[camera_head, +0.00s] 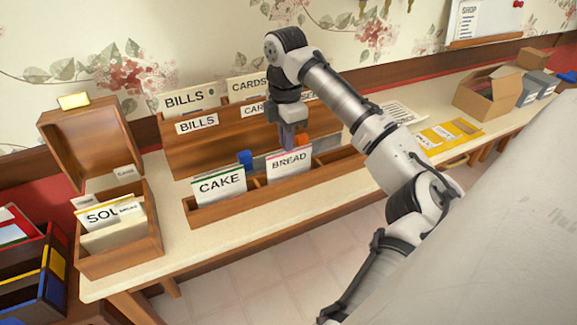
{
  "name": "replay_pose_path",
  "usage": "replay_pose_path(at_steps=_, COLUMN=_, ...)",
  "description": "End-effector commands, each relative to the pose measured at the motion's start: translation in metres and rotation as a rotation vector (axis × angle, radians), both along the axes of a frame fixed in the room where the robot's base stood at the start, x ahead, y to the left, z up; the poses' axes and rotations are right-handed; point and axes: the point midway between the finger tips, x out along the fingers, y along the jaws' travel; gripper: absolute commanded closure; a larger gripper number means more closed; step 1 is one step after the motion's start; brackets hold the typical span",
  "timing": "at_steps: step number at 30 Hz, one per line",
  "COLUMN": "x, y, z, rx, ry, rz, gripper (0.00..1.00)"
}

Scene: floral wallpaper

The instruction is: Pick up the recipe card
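A white recipe card labelled BREAD (290,162), with a pink top edge, stands in the front row of the wooden organizer (215,211). A card labelled CAKE (221,186), with a green top edge, stands to its left. My gripper (290,142) points down at the top of the BREAD card. Its fingertips are at or just behind the card's top edge; I cannot tell whether they touch it. The fingers are small and partly hidden, so their opening does not show. More cards, one labelled SOU and partly covered, stand in the open wooden recipe box (145,248) at the left.
Behind the front row, taller slots hold BILLS (190,101) and CARDS (247,86) papers. A yellow folder (450,134) and an open cardboard box (490,95) lie to the right. The front strip of counter is clear.

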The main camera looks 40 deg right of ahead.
Motion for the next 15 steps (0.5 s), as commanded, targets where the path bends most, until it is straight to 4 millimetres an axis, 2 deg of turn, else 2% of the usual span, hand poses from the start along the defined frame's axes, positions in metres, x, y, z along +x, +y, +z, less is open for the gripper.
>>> replay_pose_path(at_steps=4, x=0.000, y=0.000, z=-0.023, rx=0.000, ry=0.000, rz=-0.001, gripper=0.90)
replay_pose_path(at_steps=11, x=-0.001, y=-0.001, z=-0.039, rx=-0.001, ry=0.000, rz=-0.001, gripper=0.90)
replay_pose_path(at_steps=15, x=-0.004, y=-0.007, z=-0.056, rx=-0.002, ry=0.001, rz=-0.003, gripper=0.90)
